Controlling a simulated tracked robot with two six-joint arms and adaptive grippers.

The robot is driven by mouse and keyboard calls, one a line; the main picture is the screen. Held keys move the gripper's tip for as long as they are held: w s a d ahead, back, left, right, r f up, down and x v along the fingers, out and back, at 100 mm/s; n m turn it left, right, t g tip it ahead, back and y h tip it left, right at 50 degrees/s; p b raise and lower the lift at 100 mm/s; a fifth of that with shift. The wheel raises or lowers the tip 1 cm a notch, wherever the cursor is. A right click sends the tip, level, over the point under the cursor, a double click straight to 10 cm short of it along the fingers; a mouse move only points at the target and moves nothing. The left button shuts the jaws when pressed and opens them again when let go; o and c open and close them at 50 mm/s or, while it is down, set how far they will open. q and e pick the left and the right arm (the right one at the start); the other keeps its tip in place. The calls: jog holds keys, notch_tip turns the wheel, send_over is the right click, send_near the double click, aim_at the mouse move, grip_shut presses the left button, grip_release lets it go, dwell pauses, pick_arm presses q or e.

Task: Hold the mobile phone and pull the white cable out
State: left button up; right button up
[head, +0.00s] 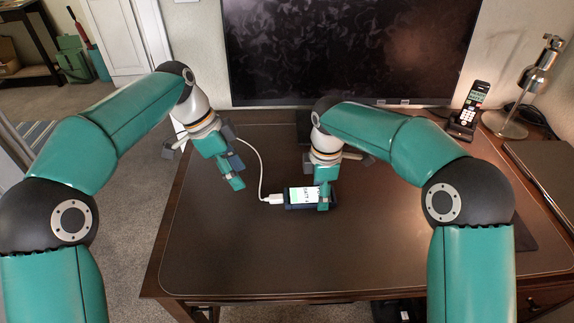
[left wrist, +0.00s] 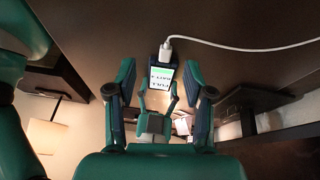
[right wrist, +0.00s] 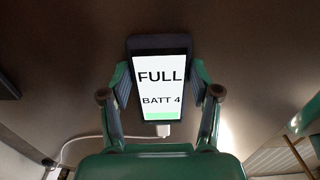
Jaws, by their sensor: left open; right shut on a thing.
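The mobile phone (head: 297,196) lies on the desk blotter with its screen lit. In the right wrist view the phone (right wrist: 160,80) reads "FULL" and "BATT 4". The white cable's plug (head: 274,199) sits at the phone's left end, and the white cable (head: 259,170) curves up and back from it. The plug also shows in the left wrist view (left wrist: 166,50). My right gripper (head: 324,203) is shut on the phone, one finger along each side. My left gripper (head: 236,183) is open and empty, above the blotter to the left of the plug.
A large dark monitor (head: 350,50) stands at the back of the desk. A cordless handset (head: 470,105) in its cradle and a metal lamp (head: 535,80) are at the back right. The front of the blotter (head: 240,250) is clear.

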pick_arm(q)
notch_tip(320, 180, up, 3)
jog(key=w+y, duration=0.1)
jog(key=y, duration=0.3)
send_over(273, 197)
jog(key=shift+m+t, duration=0.4)
notch_tip(273, 197, down, 12)
jog(key=shift+f, duration=0.1)
grip_shut()
